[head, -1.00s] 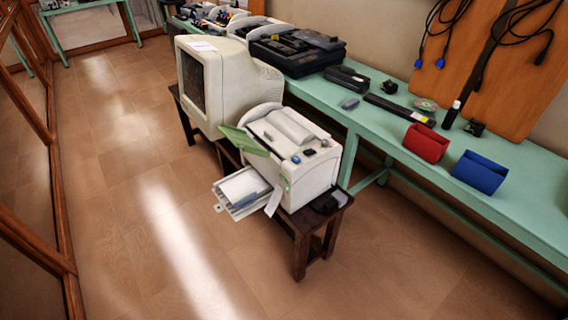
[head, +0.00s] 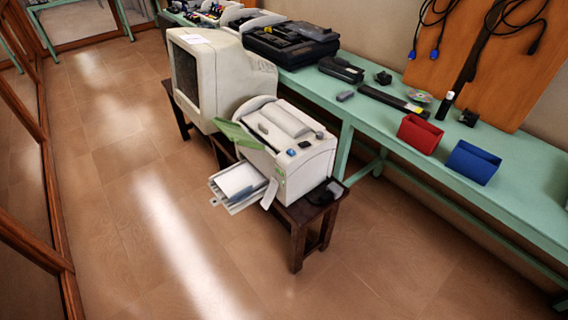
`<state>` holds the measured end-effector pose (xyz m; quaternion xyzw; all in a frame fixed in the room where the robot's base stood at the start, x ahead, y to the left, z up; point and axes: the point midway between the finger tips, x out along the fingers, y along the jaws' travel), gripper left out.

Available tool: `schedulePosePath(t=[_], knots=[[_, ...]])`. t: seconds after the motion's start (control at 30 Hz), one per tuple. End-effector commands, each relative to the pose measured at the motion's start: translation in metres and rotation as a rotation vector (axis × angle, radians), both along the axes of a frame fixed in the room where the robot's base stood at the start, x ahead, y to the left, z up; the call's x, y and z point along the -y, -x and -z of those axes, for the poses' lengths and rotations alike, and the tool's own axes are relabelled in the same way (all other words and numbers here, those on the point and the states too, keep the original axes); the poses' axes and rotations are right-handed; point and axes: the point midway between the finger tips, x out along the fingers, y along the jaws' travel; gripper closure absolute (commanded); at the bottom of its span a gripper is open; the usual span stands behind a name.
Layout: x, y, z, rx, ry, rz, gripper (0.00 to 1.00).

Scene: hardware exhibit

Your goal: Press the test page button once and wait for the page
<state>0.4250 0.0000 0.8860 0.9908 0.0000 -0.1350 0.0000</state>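A cream printer (head: 295,160) stands on a dark wooden table (head: 298,218) in the middle of the head view. On its top right are a blue button (head: 291,152), a pale button (head: 304,144) and a dark knob (head: 319,135). I cannot read which is the test page button. A green flap (head: 238,136) stands out from its front left. Below it, an open tray (head: 238,184) holds white paper, and a pale strip hangs beside it. My gripper is not in view.
A bulky old monitor (head: 215,80) stands behind the printer on the left. A long green bench (head: 400,142) along the wall carries a red bin (head: 419,134), a blue bin (head: 472,162) and black devices. The tiled floor (head: 150,210) left and front is open. Wood-framed panes line the left edge.

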Motion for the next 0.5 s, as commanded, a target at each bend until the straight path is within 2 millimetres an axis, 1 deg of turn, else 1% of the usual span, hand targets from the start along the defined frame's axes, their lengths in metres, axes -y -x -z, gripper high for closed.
schedulePosePath(t=[0.03, 0.13, 0.17, 0.5], knots=[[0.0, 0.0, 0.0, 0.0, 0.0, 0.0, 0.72], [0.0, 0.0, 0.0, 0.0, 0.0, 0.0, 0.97], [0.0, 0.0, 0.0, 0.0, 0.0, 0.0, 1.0], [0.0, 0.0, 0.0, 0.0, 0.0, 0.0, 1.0]])
